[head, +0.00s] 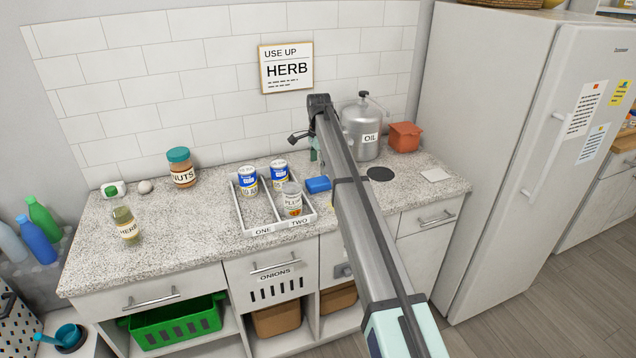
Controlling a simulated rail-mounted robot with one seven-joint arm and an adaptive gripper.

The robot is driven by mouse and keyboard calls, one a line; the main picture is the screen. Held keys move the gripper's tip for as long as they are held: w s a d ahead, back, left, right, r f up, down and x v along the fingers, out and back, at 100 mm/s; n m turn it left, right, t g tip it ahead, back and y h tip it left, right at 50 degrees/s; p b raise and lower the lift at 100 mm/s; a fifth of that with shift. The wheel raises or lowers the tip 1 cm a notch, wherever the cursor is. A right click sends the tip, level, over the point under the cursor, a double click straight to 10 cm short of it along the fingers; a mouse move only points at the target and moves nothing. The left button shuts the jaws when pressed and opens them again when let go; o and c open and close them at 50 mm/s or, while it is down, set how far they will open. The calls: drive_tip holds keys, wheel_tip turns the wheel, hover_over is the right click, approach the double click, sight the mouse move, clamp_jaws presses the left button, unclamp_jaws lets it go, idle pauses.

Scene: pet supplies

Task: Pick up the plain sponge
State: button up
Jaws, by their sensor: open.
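A plain blue block that looks like the sponge (317,184) lies on the speckled counter in the head view, just right of the white divided tray (240,212). I see no writing on it. My arm crosses the view from the lower right up toward the wall. My gripper (298,138) is a small dark shape at the far end of the arm, partly hidden behind it. It is open, above and behind the blue block, and apart from it.
The tray holds two blue-and-white cans (248,181) and a PLUMS-like can (292,199). A NUTS jar (181,168) and HERB jar (125,224) stand left. An OIL pot (361,130), orange container (404,137) and dark disc (380,174) are right.

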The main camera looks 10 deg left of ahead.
sight(318, 181)
drive_tip(key=shift+a+f+p, duration=0.1)
drive_tip(key=shift+f+p, duration=1.25)
drive_tip(key=shift+f, duration=2.35)
drive_tip(key=c, duration=1)
